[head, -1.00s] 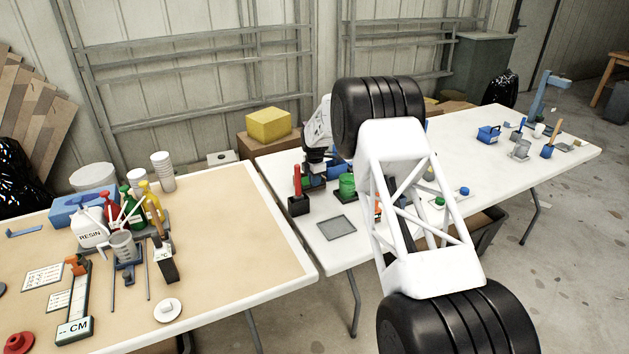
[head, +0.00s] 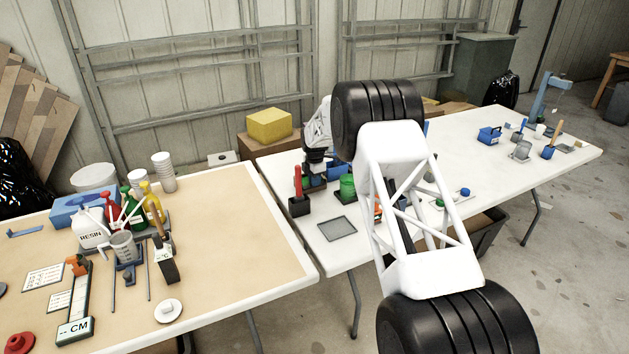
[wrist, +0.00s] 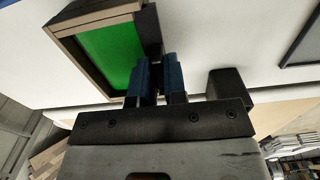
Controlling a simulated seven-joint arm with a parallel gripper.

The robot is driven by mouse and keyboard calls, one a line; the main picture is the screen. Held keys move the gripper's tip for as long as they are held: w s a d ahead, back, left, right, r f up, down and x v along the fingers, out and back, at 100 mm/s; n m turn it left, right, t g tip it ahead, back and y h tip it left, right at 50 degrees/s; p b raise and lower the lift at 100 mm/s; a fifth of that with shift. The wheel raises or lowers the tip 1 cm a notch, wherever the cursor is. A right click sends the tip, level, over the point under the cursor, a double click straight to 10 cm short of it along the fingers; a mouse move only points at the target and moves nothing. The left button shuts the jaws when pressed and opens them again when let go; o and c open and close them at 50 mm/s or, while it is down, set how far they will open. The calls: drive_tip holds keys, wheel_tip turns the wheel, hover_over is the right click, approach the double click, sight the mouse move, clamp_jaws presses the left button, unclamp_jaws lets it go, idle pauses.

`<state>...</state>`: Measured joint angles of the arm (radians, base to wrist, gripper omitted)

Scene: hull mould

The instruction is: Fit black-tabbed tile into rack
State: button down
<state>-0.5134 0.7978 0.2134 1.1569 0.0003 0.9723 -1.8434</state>
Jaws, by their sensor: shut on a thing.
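My gripper (wrist: 158,80) reaches up from the bottom of the wrist view, its two blue-padded fingers close together. It is shut on a thin piece between them; a dark part (wrist: 149,27), which looks like the black tab of the tile, shows just beyond the fingertips. The rest of the tile cannot be told apart. Left of the fingers is a brown-rimmed frame (wrist: 76,62) with a bright green face inside; I cannot tell whether it is the rack. In the head view my gripper (head: 313,170) is small, low over the white table, and its grip is unclear.
A black block (wrist: 230,86) is right of the fingers. The tan table (head: 230,230) holds resin supplies. My arm hides the table's middle.

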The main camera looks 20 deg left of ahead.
drive_tip(key=shift+w+a, duration=0.15)
drive_tip(key=shift+a, duration=0.05)
idle(0.4)
drive_tip(key=c, duration=1.1)
unclamp_jaws()
drive_tip(key=shift+r, duration=0.1)
drive_tip(key=shift+r, duration=3.8)
drive_tip(key=shift+r, duration=0.1)
